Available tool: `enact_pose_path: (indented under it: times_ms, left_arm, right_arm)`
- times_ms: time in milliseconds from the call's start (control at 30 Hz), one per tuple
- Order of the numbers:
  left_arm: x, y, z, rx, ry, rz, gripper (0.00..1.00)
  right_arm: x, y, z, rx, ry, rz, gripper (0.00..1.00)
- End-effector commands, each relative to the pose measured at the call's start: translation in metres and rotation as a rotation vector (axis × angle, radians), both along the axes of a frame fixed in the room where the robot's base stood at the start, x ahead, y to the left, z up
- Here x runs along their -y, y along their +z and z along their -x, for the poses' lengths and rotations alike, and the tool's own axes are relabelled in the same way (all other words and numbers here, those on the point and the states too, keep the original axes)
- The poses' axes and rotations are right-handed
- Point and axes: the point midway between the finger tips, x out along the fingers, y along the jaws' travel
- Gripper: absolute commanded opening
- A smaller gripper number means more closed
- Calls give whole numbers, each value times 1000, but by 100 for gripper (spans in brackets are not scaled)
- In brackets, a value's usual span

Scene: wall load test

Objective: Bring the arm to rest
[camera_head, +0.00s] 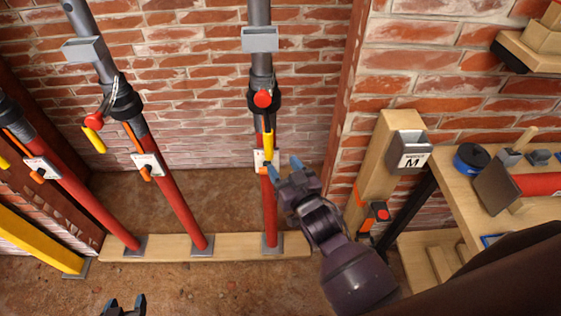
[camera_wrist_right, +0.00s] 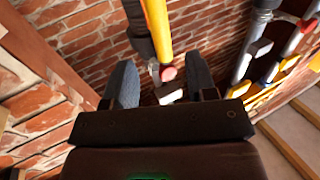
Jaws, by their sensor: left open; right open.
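My right gripper (camera_head: 281,168) is open in front of the rightmost red prop (camera_head: 268,212), just below its yellow handle (camera_head: 268,146). In the right wrist view the two fingers of this gripper (camera_wrist_right: 163,82) stand apart. The yellow handle (camera_wrist_right: 157,28) and a round reddish knob (camera_wrist_right: 168,73) show beyond and between them. I cannot tell whether a finger touches the prop. My left gripper (camera_head: 126,305) is open at the bottom edge of the head view, with only its fingertips showing. It is apart from the props.
Several red props stand on a wooden sole board (camera_head: 180,247) before the brick wall (camera_head: 205,90). A wooden post (camera_head: 382,165) with a box marked M (camera_head: 410,152) and a workbench (camera_head: 455,180) stand at right. Dirt floor (camera_head: 200,285) lies open in front.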

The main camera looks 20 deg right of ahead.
Motion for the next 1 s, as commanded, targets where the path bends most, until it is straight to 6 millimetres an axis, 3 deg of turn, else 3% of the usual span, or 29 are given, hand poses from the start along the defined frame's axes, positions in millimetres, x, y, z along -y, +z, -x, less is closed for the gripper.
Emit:
enact_pose_path:
  times_ms: [667,767,1000]
  left_arm:
    - [0,0,0,1,0,1,55]
    - [0,0,0,1,0,1,55]
    - [0,1,-1,2,0,1,55]
  right_arm:
    - [1,-4,0,-26,-6,40,52]
    - [17,-10,4,-84,-29,68,52]
    - [78,-65,64,-301,-95,115,52]
